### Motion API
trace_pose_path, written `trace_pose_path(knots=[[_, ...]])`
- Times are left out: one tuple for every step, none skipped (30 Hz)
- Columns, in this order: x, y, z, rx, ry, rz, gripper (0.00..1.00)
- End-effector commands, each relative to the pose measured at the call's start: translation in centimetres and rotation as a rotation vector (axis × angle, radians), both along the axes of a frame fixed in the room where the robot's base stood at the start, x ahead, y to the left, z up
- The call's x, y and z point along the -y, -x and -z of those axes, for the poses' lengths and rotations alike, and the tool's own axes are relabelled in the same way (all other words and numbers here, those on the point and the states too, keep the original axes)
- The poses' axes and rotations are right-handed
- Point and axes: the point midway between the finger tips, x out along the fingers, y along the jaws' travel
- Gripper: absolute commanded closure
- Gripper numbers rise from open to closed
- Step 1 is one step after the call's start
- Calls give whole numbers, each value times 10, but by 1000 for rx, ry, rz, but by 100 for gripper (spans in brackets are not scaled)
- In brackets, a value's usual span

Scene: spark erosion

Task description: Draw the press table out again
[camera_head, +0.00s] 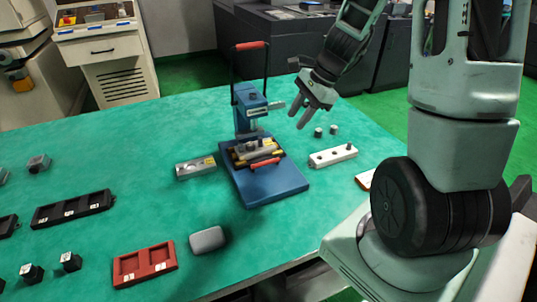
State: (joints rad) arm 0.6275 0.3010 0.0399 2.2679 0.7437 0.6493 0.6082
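The blue press (249,108) stands on a blue base plate (277,187) in the middle of the green bench. Its red-topped lever (250,46) rises upright behind it. The press table (250,160) is a dark slide with a red handle (265,163) at its front. It sits under the press head at the back of the base plate, with a grey and brass-coloured work (255,149) on it. My gripper (297,121) hangs in the air right of the press head. Its two fingers are apart and nothing shows between them. It is clear of the red handle.
A grey block (196,167) lies left of the press, a pale block with pegs (333,156) right. Two small dark cylinders (326,131) stand behind that. A red two-pocket tray (145,264), grey rounded block (207,240) and black tray (73,209) lie front left. Bench before the base plate is clear.

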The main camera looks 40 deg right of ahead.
Motion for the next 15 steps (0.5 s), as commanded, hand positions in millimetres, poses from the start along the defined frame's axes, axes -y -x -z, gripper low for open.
trace_pose_path(knots=[[-4,-1,11,-6,-4,-2,66],[-6,-3,16,-6,-3,-3,66],[-9,-5,24,-6,-4,-3,66],[-11,-7,30,-6,-4,-3,66],[-13,-9,35,-5,-5,-3,66],[-16,-11,43,-6,-4,-5,66],[-18,-13,49,-6,-4,-3,66],[-20,-15,55,-6,-4,-5,66],[-22,-17,62,-5,-4,-4,66],[-25,-18,68,-6,-4,-4,66],[-27,-21,74,-5,-4,-5,66],[-29,-23,82,-5,-4,-4,66],[-31,-25,87,-5,-4,-5,66],[-33,-26,93,-5,-4,-5,66],[-35,-29,100,-4,-2,-4,66]])
